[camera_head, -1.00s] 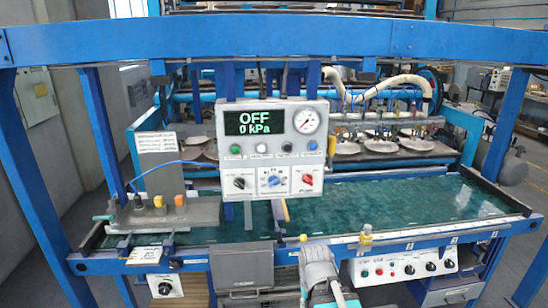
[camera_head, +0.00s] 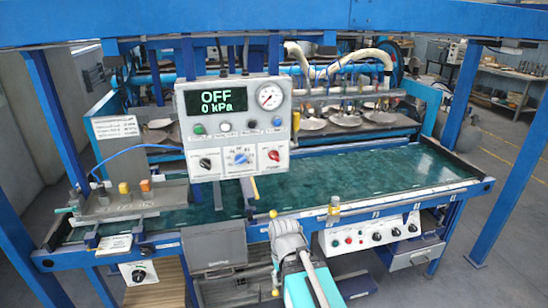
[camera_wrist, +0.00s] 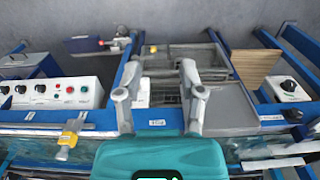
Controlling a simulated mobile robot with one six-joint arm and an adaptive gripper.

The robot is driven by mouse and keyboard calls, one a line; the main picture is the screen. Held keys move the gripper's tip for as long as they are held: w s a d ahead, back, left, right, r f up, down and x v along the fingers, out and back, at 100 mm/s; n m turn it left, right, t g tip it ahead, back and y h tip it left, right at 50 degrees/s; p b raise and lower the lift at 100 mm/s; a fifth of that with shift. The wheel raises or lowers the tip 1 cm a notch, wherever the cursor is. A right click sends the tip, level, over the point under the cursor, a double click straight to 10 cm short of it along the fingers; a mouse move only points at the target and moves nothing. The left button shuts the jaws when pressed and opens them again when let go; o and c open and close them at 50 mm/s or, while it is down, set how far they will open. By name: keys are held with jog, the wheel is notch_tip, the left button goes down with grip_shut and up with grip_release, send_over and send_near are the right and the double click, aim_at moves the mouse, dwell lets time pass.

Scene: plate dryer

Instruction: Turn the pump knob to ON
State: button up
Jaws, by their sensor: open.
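The control panel (camera_head: 235,128) hangs in the centre of the head view. Its display (camera_head: 216,101) reads OFF and 0 kPa. Three knobs sit along its lower row: a black knob (camera_head: 205,163), a blue knob (camera_head: 240,158) and a red knob (camera_head: 273,155). Their labels are too small to read surely, so I cannot tell which is the pump knob. My gripper (camera_wrist: 162,75) is open and empty in the wrist view, fingers apart. In the head view my arm is low in front of the machine, below the panel, and the fingers are not clear.
A green-topped table (camera_head: 340,180) spreads behind and beside the panel. A lower control box (camera_head: 372,235) and a separate knob box (camera_head: 138,272) are on the front. A blue beam (camera_head: 440,18) crosses overhead. A yellow-topped fitting (camera_head: 334,205) stands on the front edge.

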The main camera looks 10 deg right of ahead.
jog(key=w+r+t+h+p, duration=0.2)
jog(key=w+r+h+p, duration=0.2)
jog(key=w+r+p, duration=0.95)
jog(key=n+t+h+p, duration=0.2)
jog(key=t+h+p, duration=0.15)
jog(key=p, duration=1.05)
send_near(271, 155)
jog(key=a+r, duration=0.1)
jog(key=a, duration=0.1)
jog(key=shift+s+a+r+g+h+b, duration=0.2)
jog(key=shift+s+g+h+b, duration=0.1)
jog(key=shift+h, duration=0.15)
jog(key=shift+d+f, duration=0.1)
jog(key=shift+f, duration=0.1)
jog(key=shift+b+x, duration=4.55)
jog(key=shift+x, duration=2.2)
jog(key=shift+w+r, duration=0.1)
grip_shut()
